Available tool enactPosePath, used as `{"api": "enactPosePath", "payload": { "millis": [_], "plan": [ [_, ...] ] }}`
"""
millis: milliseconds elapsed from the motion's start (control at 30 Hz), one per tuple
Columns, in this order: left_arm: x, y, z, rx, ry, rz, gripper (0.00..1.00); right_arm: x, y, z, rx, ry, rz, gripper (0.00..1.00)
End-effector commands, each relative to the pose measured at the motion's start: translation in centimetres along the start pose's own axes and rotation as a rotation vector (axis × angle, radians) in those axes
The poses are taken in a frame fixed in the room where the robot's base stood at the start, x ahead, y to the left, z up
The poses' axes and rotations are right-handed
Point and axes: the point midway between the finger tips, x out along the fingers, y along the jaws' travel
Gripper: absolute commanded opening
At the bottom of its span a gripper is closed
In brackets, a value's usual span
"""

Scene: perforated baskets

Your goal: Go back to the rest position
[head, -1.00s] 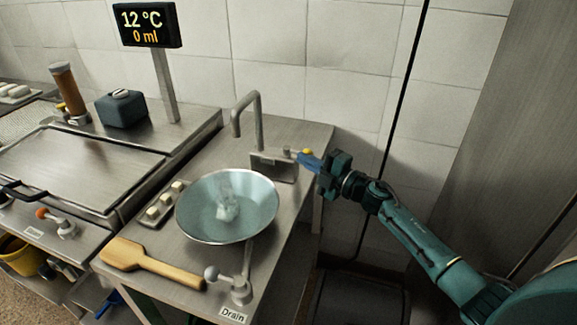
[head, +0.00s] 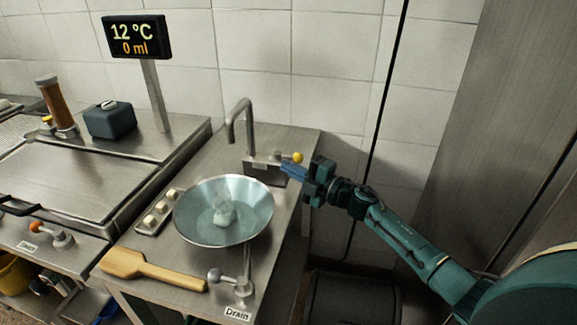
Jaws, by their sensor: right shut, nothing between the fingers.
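My right gripper (head: 291,171) is shut and empty. It points left, close to the small metal box (head: 262,171) with a yellow-tipped lever (head: 297,158) at the foot of the faucet (head: 240,113). The fingertips are just below and left of the yellow tip. I cannot tell whether they touch the box. My left gripper is outside the head view.
A metal bowl (head: 190,233) holding something pale stands under the faucet. A wooden paddle (head: 150,270), a drain valve (head: 228,280) and a small tray (head: 153,222) lie around it. A display (head: 137,37) reads 12 °C and 0 ml. A wall stands behind.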

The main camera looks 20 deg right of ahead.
Motion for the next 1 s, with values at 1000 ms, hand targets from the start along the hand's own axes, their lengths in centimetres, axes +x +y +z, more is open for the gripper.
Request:
{"api": "enactPosePath", "payload": {
  "millis": [1000],
  "plan": [
    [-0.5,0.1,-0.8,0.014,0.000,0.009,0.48,-12.7,-11.1,-9.4,0.683,-0.300,-0.019,0.00]
  ]
}}
